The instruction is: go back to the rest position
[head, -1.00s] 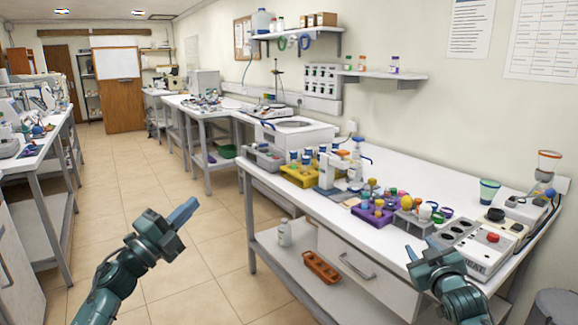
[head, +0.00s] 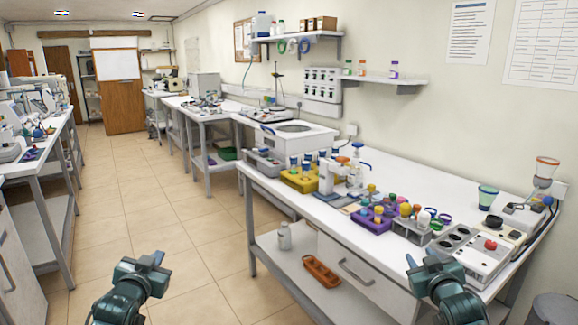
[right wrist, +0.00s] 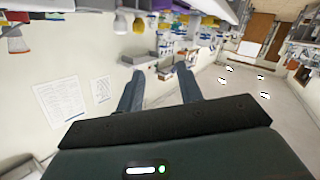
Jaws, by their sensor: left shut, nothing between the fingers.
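My left gripper (head: 152,257) is shut and empty. It is low in the left half of the head view, over the tiled floor and clear of the benches. My right gripper (head: 421,254) is in the lower right of the head view, in front of the near edge of the white workbench (head: 412,166). In the right wrist view, the right gripper (right wrist: 160,75) shows two fingers apart with nothing between them.
Below, an orange tray (head: 321,271) and white bottle (head: 284,236) stand on a shelf. The floor aisle (head: 135,190) is clear.

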